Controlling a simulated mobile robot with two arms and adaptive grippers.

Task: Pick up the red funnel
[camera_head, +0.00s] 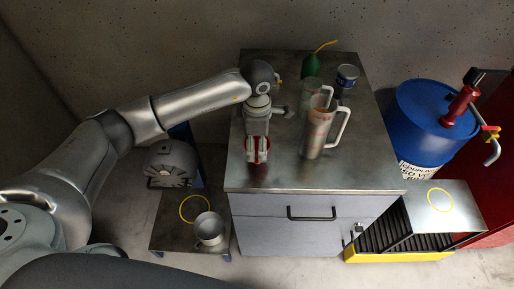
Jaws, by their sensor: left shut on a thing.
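My left arm reaches in from the left over the grey metal cabinet top. My left gripper (257,157) points down at the left part of this top and is shut on the red funnel (264,145). Red shows between and beside the fingers, but most of the funnel is hidden by the gripper. I cannot tell whether the funnel touches the top or hangs just above it. My right gripper is not in view.
Two clear measuring jugs (319,130) stand right of the gripper, with a green oil can (310,65) and a dark blue can (346,76) behind. The cabinet top's front right (365,170) is bare. A blue drum (425,115) stands at right; a metal mug (209,230) sits lower left.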

